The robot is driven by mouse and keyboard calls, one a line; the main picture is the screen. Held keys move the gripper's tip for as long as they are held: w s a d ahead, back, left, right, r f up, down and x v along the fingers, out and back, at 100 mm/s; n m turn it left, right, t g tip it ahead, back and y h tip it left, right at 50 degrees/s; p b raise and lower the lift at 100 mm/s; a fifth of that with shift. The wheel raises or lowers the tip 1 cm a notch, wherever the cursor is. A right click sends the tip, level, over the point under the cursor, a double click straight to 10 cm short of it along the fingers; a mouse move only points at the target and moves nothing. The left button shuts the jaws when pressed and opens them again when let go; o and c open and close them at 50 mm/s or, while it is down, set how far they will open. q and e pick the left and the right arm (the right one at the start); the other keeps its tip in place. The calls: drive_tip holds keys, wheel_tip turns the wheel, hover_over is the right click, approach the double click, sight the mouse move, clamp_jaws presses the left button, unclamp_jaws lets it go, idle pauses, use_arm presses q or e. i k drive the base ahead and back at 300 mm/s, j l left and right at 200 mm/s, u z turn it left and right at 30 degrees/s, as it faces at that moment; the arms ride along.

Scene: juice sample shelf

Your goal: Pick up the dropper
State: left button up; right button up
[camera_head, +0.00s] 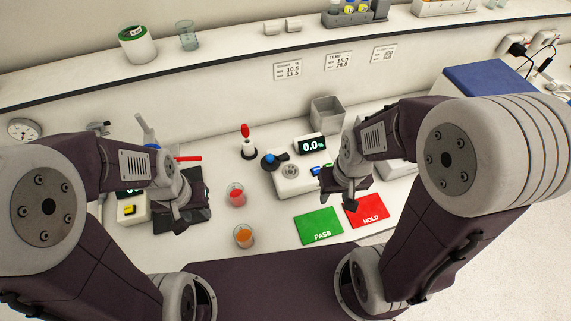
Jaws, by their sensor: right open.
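A dropper with a red bulb (245,130) stands upright in a small black-and-white holder (249,149) at the middle back of the bench. My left gripper (181,218) is low over the left of the bench, left of the dropper and apart from it. Its fingers are dark and blend with a dark patch, so its opening is unclear. My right gripper (349,198) is open, right of the dropper and above the bench near the red HOLD card (367,210). It holds nothing that I can see.
Two cups, one red (236,195) and one orange (243,236), stand between my arms. A white instrument (294,180), a display (310,143) and a grey bin (327,111) are right of the dropper. The green PASS card (319,226) lies in front.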

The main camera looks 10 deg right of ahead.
sight(245, 131)
drive_tip(key=k+l+u, duration=0.1)
drive_tip(key=l, duration=0.4)
drive_tip(key=k+l+u, duration=0.15)
drive_tip(key=l, duration=0.3)
drive_tip(key=l+u, duration=0.1)
drive_tip(key=l, duration=0.35)
drive_tip(key=k, duration=0.05)
